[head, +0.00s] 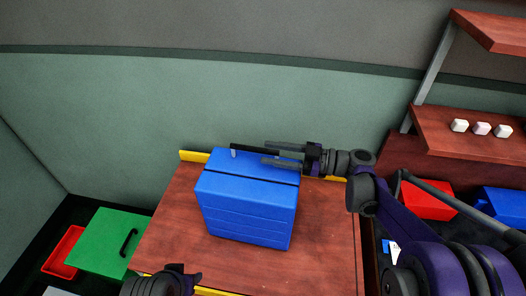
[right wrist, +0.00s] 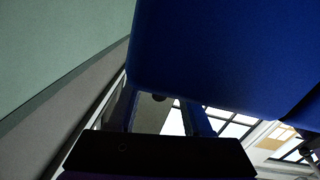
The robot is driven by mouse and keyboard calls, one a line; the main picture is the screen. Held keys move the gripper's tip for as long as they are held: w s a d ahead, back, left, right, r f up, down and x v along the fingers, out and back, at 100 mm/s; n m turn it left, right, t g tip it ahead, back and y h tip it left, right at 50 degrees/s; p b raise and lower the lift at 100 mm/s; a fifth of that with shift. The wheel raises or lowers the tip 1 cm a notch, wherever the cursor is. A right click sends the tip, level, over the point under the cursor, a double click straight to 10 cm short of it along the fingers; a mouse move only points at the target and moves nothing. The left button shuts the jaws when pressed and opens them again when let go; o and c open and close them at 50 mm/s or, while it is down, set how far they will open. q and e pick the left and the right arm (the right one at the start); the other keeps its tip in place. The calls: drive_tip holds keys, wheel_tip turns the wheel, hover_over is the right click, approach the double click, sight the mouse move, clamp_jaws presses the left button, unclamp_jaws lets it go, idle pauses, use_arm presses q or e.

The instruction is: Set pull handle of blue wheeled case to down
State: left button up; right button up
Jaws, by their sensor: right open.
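The blue wheeled case (head: 247,205) stands on a brown table in the head view. Its black pull handle (head: 250,149) sits slightly above the back of its top, with a short grey post (head: 233,153) at the left end. My right gripper (head: 268,153) comes from the right, open, with one finger on each side of the handle bar in the picture; contact cannot be told. In the right wrist view, the case (right wrist: 220,50) fills the upper right, above my open fingers (right wrist: 158,115). Part of my left arm's end (head: 165,282) shows at the bottom edge; its fingertips are unclear.
The brown table (head: 325,225) has yellow edge strips and free room around the case. A green box (head: 100,243) and a red bin (head: 62,250) are at the lower left. Shelves with small white blocks (head: 481,128) stand at the right, above red (head: 428,200) and blue bins.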

drive_tip(key=v, duration=0.7)
drive_tip(key=shift+d, duration=0.3)
drive_tip(key=shift+s, duration=0.1)
